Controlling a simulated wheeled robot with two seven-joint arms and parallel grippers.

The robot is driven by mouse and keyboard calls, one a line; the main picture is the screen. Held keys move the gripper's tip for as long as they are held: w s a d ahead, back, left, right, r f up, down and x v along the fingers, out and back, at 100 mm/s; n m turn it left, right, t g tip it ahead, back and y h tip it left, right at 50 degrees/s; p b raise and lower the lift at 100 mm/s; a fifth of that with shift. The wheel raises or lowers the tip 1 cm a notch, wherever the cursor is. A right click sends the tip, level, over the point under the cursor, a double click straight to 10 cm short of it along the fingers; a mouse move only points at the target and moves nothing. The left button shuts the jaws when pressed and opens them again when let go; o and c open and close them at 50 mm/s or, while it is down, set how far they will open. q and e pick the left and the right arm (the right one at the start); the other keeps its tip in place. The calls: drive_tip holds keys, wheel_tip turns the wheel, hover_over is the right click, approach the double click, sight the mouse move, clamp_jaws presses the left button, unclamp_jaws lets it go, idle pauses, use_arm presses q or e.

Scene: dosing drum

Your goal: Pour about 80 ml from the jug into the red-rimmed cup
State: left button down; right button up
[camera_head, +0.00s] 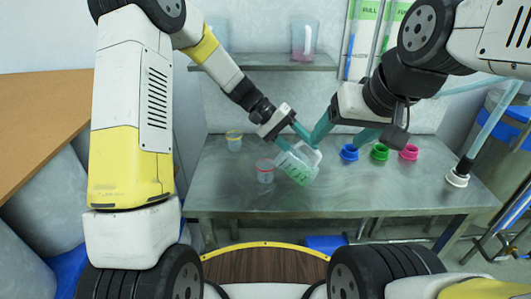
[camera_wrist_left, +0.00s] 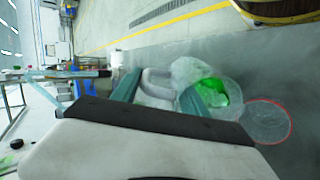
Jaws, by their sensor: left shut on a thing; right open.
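The clear jug (camera_head: 297,168) with green liquid is tilted above the table, just right of the red-rimmed cup (camera_head: 265,172). My left gripper (camera_head: 291,138) is shut on the jug's handle. In the left wrist view the jug (camera_wrist_left: 222,82) shows green liquid inside, and the red-rimmed cup (camera_wrist_left: 268,122) is close beside its mouth. The cup stands upright on the table and looks clear; its fill level is too small to tell. No stream of liquid is visible. My right gripper (camera_head: 343,134) is open and empty, to the right of the jug.
A yellow-rimmed cup (camera_head: 234,141) stands behind left on the grey table (camera_head: 385,194). Blue (camera_head: 349,152), green (camera_head: 379,151) and pink (camera_head: 409,152) pots stand at the right. A shelf (camera_head: 262,62) at the back holds a clear container (camera_head: 304,40). The table's front right is free.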

use_arm(q)
drive_tip(key=shift+w+a+r+g+h, duration=0.3)
drive_tip(key=shift+a+r+h, duration=0.45)
drive_tip(key=shift+h, duration=0.25)
idle(0.7)
drive_tip(key=shift+w+a+r+g+h, duration=0.15)
drive_tip(key=shift+a+r+h, duration=0.05)
drive_tip(key=shift+a+h, duration=0.2)
drive_tip(key=shift+w+a+r+g+h, duration=0.15)
drive_tip(key=shift+w+a+h, duration=0.1)
drive_tip(key=shift+a, duration=0.25)
drive_tip(key=shift+w+a+r+g+h, duration=0.1)
drive_tip(key=shift+a+r+h, duration=0.1)
drive_tip(key=shift+a+h, duration=0.2)
idle(3.8)
drive_tip(key=d+y, duration=0.1)
drive_tip(key=s+d+f+y, duration=0.1)
drive_tip(key=d+t+y, duration=0.1)
drive_tip(key=shift+s+d+f, duration=0.25)
drive_tip(key=shift+d+f+y, duration=0.1)
drive_tip(key=shift+f+y, duration=0.4)
drive_tip(key=shift+y, duration=0.05)
drive_tip(key=shift+s+d+f+t+y, duration=0.2)
drive_tip(key=shift+d+t+y, duration=0.1)
drive_tip(key=shift+d+y, duration=0.1)
drive_tip(key=shift+f, duration=0.15)
